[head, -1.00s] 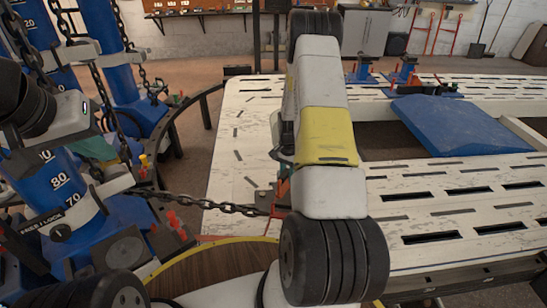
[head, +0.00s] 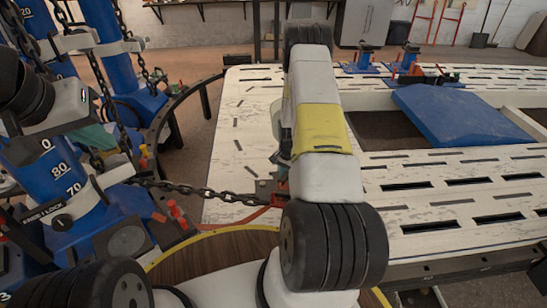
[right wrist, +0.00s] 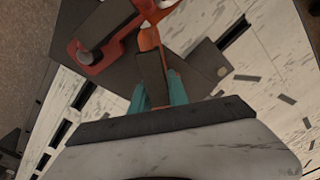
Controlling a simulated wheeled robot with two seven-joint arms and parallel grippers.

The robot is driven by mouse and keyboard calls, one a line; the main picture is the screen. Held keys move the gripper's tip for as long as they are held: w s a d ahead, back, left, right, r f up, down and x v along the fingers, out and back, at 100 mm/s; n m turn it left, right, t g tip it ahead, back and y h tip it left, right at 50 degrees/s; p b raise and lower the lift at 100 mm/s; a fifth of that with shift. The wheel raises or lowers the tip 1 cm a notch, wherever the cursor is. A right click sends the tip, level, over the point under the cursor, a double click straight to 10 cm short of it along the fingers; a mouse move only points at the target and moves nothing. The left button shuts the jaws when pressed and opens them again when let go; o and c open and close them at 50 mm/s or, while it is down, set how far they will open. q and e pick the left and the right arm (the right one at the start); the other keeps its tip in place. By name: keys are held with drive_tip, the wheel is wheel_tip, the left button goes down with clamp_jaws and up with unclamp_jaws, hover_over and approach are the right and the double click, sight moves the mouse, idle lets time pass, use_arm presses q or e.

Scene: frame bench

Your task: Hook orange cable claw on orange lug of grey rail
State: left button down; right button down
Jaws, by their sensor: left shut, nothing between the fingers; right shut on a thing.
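My right gripper (right wrist: 155,95) shows teal fingers in the right wrist view, shut on a dark grey block (right wrist: 151,76) behind an orange claw (right wrist: 148,38). An orange lug (right wrist: 95,60) with a round grey pin sits on a dark grey plate, left of and ahead of the fingers. The claw overlaps the orange part at the top; I cannot tell whether it is hooked. In the head view my right arm hides this gripper and most of the claw; some orange (head: 280,190) shows beside the arm. My left gripper (head: 97,139) is at the far left, partly hidden, its teal fingers empty.
A dark chain (head: 205,192) runs from the blue towers (head: 62,180) towards the orange parts. The white slotted bench (head: 240,120) fills the middle and right, with a blue panel (head: 465,112) on it. A round wooden-topped surface (head: 215,253) is in front.

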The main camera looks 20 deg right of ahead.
drive_tip(key=shift+f, duration=0.2)
drive_tip(key=c, duration=1.2)
unclamp_jaws()
wheel_tip(320, 180, up, 8)
drive_tip(key=shift+f, duration=0.1)
